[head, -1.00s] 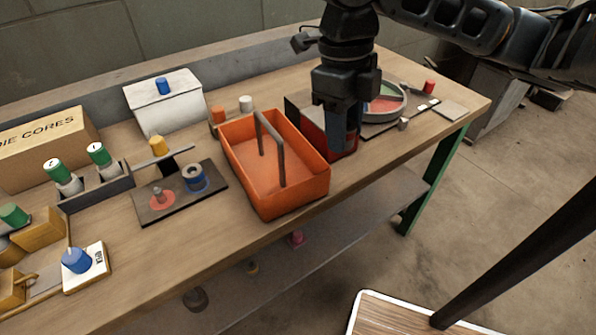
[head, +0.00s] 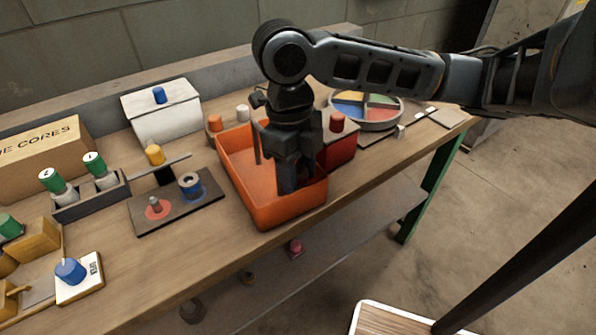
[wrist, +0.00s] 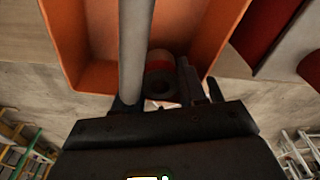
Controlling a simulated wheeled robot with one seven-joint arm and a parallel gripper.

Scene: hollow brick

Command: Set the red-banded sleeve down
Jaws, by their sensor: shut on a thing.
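My gripper (head: 291,188) points down at the front right part of the orange handled tote (head: 238,185). It is shut on the red-banded sleeve (wrist: 161,69), whose dark round opening and red band show between the fingers in the wrist view. The sleeve is hidden behind the fingers in the head view. The tote's grey handle bar (wrist: 135,45) passes close beside the sleeve in the wrist view. I cannot tell whether the sleeve touches the tote floor. A dark plate (head: 208,208) left of the tote holds a blue-banded sleeve (head: 190,185) and a short peg on a red disc (head: 158,209).
A red box (head: 340,150) with a red-orange knob stands right of the tote, near a round tray of coloured sectors (head: 375,122). A white box (head: 165,120) and green-capped bottles (head: 101,170) stand left. Bare bench lies along the front edge (head: 185,255).

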